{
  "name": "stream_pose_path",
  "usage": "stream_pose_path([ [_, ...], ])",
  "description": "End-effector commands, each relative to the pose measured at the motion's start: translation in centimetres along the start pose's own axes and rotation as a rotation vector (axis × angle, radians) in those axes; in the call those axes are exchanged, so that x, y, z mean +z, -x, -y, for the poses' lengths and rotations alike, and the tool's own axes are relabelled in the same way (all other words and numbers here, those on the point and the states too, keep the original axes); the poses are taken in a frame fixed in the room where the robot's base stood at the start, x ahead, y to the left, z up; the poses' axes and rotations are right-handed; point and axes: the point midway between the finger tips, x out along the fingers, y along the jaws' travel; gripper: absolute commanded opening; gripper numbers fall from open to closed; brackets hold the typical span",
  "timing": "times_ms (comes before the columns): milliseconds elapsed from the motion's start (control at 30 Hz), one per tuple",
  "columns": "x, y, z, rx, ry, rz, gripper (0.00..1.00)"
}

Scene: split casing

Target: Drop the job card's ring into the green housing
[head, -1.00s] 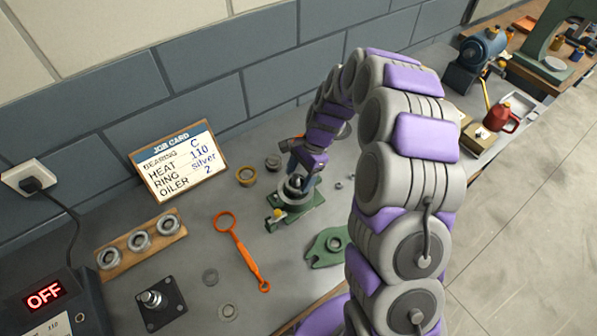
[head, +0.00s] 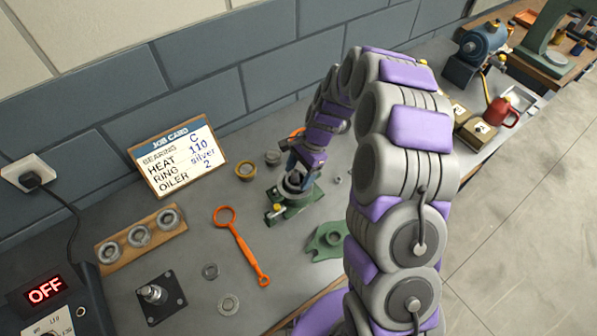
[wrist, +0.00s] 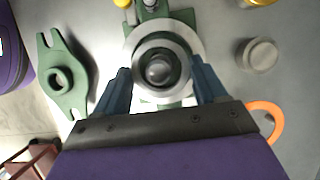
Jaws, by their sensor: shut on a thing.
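The job card (head: 178,158) reads bearing C, heat 110, ring silver, oiler 2. My gripper (wrist: 162,80) is shut on the silver ring (wrist: 194,48), with one finger on each side of it. In the wrist view the ring lies right over the green housing (wrist: 160,14), around a dark round part with a rounded tip in its middle. Whether the ring rests in the housing or is just above it, I cannot tell. In the head view my gripper (head: 297,180) covers most of the ring, and the green housing (head: 300,208) shows below it.
An orange tool (head: 243,248), flat rings (head: 229,304) and a wooden board with bearings (head: 104,253) lie to the left.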

Motion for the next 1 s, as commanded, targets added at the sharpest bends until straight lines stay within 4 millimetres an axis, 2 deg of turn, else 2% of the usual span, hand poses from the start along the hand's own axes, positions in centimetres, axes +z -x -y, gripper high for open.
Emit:
stream_pose_path([
  [467,-0.04,-0.19,0.04,0.000,-0.001,0.000,0.36],
  [500,-0.05,-0.21,0.04,0.000,-0.001,-0.001,0.74],
  [767,-0.06,-0.25,0.04,0.000,0.000,0.000,0.99],
  [1000,-0.07,-0.25,0.03,0.000,0.000,0.000,1.00],
])
